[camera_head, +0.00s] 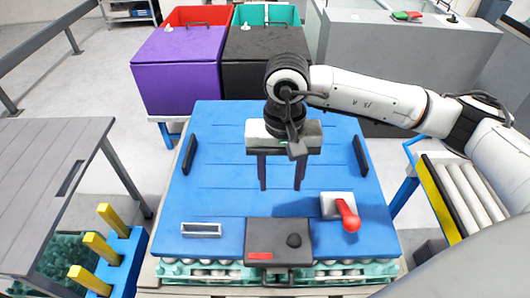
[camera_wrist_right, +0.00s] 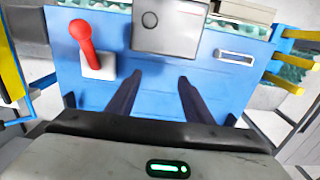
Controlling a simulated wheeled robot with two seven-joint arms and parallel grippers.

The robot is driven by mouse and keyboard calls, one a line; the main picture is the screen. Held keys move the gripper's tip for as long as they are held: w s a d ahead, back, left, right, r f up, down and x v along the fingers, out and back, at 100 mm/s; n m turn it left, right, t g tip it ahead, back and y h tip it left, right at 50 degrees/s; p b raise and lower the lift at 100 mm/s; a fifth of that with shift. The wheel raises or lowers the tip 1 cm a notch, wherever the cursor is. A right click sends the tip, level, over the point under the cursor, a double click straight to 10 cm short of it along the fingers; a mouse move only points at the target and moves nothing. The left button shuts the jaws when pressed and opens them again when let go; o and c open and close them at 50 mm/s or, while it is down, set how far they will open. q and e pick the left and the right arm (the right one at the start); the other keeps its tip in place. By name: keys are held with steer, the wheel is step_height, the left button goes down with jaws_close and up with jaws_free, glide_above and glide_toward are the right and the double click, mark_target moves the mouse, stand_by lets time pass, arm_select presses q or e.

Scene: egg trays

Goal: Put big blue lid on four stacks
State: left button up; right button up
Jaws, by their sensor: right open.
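The big blue lid (camera_head: 215,150) lies flat in the middle of the head view, over teal egg trays (camera_head: 190,271) whose front edges show below it. On the lid are a red-knobbed lever (camera_head: 346,212), a dark grey box (camera_head: 270,240) at the front edge, and a small metal handle frame (camera_head: 201,230). My right gripper (camera_head: 282,188) is open and empty over the lid's middle, fingers pointing down. In the right wrist view its fingers (camera_wrist_right: 160,88) are apart with blue lid surface (camera_wrist_right: 150,105) between them. Whether they touch the lid is unclear. My left gripper is out of view.
Purple (camera_head: 178,70) and black (camera_head: 268,62) bins stand behind the lid. A grey table (camera_head: 45,170) and yellow pegs (camera_head: 102,248) are at left. A roller conveyor (camera_head: 455,190) is at right. Bare floor shows between the table and the lid.

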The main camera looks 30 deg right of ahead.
step_height(320, 180, down, 13)
steer(key=b, duration=0.7)
steer(key=shift+f, duration=0.15)
steer(key=shift+f+b, duration=0.35)
steer(key=shift+b, duration=0.05)
steer(key=shift+f, duration=0.25)
steer(key=shift+f+b, duration=0.1)
steer(key=shift+b, duration=0.2)
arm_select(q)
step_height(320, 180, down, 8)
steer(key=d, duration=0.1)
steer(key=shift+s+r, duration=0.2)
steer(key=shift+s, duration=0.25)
arm_select(e)
steer(key=shift+s, duration=0.1)
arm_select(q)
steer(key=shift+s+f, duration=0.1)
arm_select(e)
steer(key=shift+a, duration=0.1)
